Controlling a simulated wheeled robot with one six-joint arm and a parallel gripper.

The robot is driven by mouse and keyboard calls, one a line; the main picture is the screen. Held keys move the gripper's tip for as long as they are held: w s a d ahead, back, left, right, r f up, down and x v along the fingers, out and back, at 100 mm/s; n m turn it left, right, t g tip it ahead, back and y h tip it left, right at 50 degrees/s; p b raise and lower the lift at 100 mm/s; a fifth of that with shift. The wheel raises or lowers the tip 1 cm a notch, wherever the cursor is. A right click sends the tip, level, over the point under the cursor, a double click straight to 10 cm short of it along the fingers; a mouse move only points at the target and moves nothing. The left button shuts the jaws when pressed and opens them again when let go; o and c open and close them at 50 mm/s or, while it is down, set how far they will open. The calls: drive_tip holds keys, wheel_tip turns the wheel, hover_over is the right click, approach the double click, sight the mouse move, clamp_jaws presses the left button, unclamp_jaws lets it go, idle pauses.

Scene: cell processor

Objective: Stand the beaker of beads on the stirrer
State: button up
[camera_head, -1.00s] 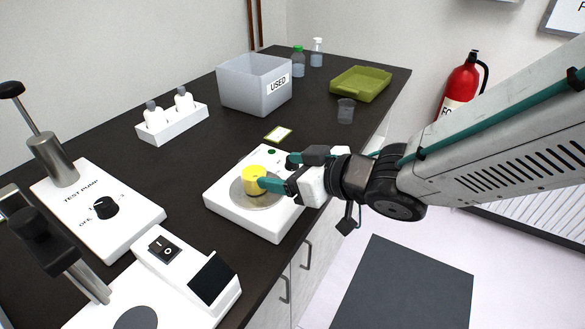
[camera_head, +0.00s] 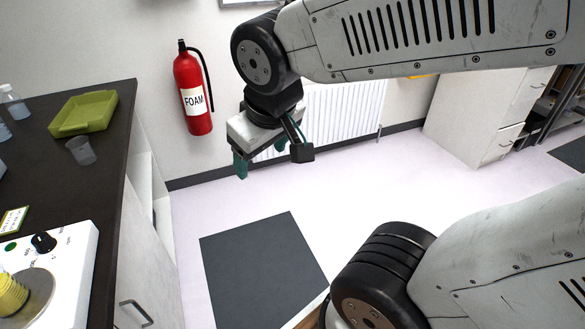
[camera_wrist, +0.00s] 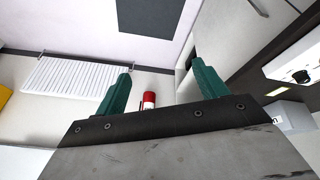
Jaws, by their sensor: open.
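The beaker of yellow beads (camera_head: 10,295) is at the lower left of the head view, partly cut off by the picture's edge. It stands on the round plate of the white stirrer (camera_head: 75,270), which is also partly cut off. My gripper (camera_head: 260,155) is open and empty, well to the right of the stirrer and out over the floor, pointing down. Its two green fingers show apart with nothing between them in the wrist view (camera_wrist: 160,85).
A clear empty-looking cup (camera_head: 81,150) and a green tray (camera_head: 84,113) stand on the dark bench (camera_head: 60,195). A red extinguisher (camera_head: 192,95) hangs on the wall. A radiator (camera_head: 345,112) is behind my gripper. A dark mat (camera_head: 262,268) lies on the open floor.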

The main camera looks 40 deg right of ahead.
drive_tip(key=s+d+r+m+g, duration=0.1)
drive_tip(key=s+g, duration=0.2)
drive_tip(key=s, duration=0.6)
drive_tip(key=shift+d+y, duration=0.2)
drive_tip(key=shift+y, duration=0.2)
